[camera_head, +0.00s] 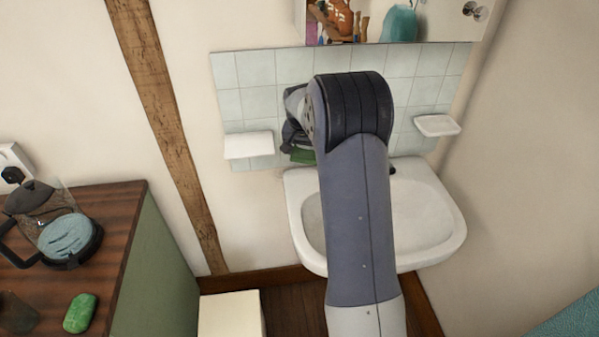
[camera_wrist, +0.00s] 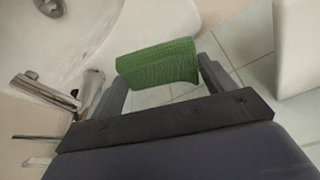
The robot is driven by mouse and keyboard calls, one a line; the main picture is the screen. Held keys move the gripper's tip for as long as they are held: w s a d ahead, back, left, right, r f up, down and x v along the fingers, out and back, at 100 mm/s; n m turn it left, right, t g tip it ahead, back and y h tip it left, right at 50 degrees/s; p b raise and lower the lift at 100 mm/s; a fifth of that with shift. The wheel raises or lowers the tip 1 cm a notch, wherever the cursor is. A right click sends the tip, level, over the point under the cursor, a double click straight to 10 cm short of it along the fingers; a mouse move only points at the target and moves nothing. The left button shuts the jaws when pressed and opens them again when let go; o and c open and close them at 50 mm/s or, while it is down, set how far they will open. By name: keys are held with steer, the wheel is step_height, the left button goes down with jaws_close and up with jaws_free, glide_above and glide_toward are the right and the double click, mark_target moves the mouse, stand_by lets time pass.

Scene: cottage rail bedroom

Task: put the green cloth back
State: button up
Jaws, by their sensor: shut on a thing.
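The green cloth (camera_wrist: 158,65) is held between the two fingers of my gripper (camera_wrist: 160,85) in the wrist view, in front of the tiled wall (camera_wrist: 235,45). In the head view only a bit of the cloth (camera_head: 302,156) shows below my gripper, left of my arm; the arm hides the rest. My gripper (camera_head: 297,140) is mostly hidden there too. It is shut on the cloth, near the tiles above the back left of the white sink (camera_head: 425,215).
A white ledge (camera_head: 249,145) juts from the tiles left of my gripper, and a soap dish (camera_head: 437,125) is at the right. A cabinet (camera_head: 430,22) hangs above. The sink tap (camera_wrist: 90,90) is close to my gripper. A wooden-topped counter (camera_head: 120,215) stands at the left.

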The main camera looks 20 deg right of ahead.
mark_target(303, 160)
steer(key=shift+w+r, duration=0.1)
steer(key=shift+w, duration=0.05)
steer(key=shift+w+f, duration=0.1)
steer(key=shift+f, duration=0.25)
step_height(303, 160, down, 9)
steer(key=shift+f+p, duration=0.15)
steer(key=shift+p, duration=0.8)
steer(key=shift+f, duration=0.1)
steer(key=o, duration=0.9)
steer(key=b+v, duration=0.1)
steer(key=v, duration=1.1)
steer(key=shift+b, duration=0.4)
